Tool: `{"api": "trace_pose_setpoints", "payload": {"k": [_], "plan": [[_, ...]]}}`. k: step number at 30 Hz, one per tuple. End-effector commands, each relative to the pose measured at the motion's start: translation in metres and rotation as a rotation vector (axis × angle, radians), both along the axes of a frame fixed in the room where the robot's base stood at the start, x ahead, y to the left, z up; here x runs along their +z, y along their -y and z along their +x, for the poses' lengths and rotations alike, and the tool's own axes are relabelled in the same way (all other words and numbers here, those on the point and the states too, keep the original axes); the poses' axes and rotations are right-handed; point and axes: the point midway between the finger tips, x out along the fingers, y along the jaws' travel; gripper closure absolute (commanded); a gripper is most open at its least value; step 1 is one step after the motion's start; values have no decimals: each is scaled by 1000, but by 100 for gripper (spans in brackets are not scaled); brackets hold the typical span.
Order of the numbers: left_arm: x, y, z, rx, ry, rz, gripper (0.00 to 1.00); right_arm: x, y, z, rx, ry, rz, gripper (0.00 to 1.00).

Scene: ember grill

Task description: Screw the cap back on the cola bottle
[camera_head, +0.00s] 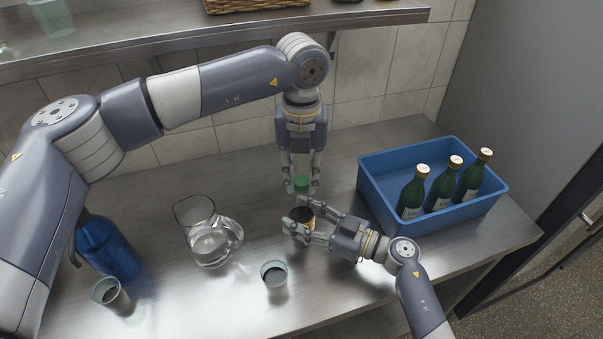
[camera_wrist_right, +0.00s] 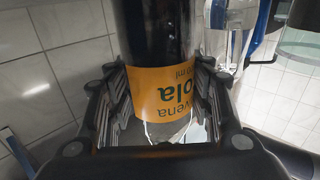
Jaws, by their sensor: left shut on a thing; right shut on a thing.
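The cola bottle (camera_head: 302,214), dark with an orange label, stands upright near the middle of the steel counter. My right gripper (camera_head: 297,221) comes in from the right and is shut around its body. In the right wrist view the orange label (camera_wrist_right: 165,92) shows between the fingers (camera_wrist_right: 160,105). My left gripper (camera_head: 302,188) points straight down above the bottle, shut on the green cap (camera_head: 301,184). The cap is right over the bottle's top. The fingers hide the neck, so I cannot tell whether the cap touches it or is threaded on.
A blue crate (camera_head: 374,187) with three green bottles (camera_head: 440,187) stands to the right. A glass jug (camera_head: 209,243) and a cup (camera_head: 274,275) are left of and in front of the bottle. A blue bottle (camera_head: 108,248) and another cup (camera_head: 111,296) are far left. A shelf (camera_head: 150,42) runs above.

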Motion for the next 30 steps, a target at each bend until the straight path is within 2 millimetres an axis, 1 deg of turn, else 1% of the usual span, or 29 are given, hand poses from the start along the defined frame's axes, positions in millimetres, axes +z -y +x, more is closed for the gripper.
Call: {"api": "trace_pose_setpoints", "payload": {"k": [3, 30], "plan": [[0, 0, 1, -186, 1, 1, 100, 1, 0, 0, 1, 2, 1, 100], [-1, -1, 2, -1628, 1, 2, 100, 1, 0, -1, 3, 3, 1, 100]]}}
